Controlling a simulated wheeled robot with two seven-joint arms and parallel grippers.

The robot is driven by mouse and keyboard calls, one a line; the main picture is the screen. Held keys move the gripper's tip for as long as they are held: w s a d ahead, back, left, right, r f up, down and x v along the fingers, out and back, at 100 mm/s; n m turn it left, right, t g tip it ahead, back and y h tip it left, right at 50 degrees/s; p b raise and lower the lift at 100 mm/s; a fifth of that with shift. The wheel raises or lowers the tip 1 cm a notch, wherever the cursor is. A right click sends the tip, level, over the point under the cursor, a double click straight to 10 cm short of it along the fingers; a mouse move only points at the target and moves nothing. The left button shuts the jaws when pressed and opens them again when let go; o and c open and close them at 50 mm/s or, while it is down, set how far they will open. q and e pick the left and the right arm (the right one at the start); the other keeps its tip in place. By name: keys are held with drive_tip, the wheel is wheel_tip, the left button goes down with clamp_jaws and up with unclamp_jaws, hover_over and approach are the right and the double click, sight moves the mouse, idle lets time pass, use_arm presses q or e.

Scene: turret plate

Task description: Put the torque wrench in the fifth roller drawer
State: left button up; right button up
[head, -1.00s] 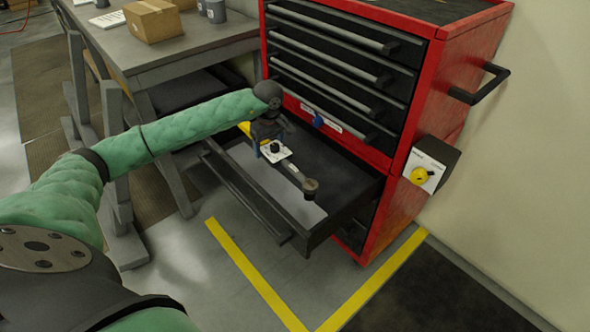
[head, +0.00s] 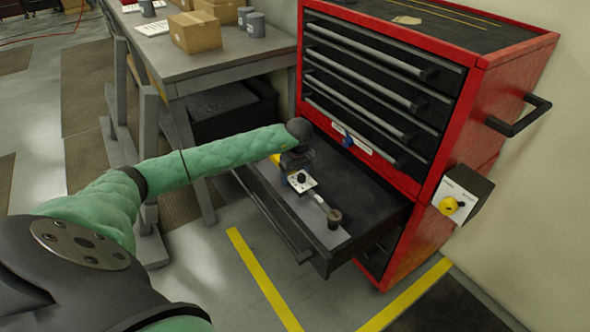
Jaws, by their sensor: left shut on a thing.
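The red roller cabinet (head: 412,262) stands at the right with several dark drawers in its front. The fifth drawer (head: 268,212) is pulled out below the shut ones. The torque wrench (head: 322,204) has a dark round head, a grey shaft and a yellow part near the grip. It is over the open drawer, its head toward the drawer's front right. My left gripper (head: 299,179) is shut on the wrench, above or in the drawer; I cannot tell whether the wrench touches the drawer floor. The fingertips are partly hidden. My right gripper is not in view.
A grey workbench (head: 205,62) with cardboard boxes (head: 194,32) and grey cups stands behind at the left. A box with a yellow knob (head: 452,205) and a black handle (head: 520,115) stick out from the cabinet's right side. Yellow lines (head: 262,275) mark the floor.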

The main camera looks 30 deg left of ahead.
use_arm(q)
wheel_tip(320, 180, down, 2)
drive_tip(key=shift+f, duration=0.2)
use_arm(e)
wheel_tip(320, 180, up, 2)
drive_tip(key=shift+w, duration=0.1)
use_arm(q)
drive_tip(key=shift+f, duration=0.1)
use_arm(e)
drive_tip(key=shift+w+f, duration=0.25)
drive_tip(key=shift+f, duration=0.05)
use_arm(q)
drive_tip(key=shift+f, duration=0.1)
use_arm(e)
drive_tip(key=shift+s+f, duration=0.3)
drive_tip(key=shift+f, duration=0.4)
use_arm(q)
drive_tip(key=o, duration=1.8)
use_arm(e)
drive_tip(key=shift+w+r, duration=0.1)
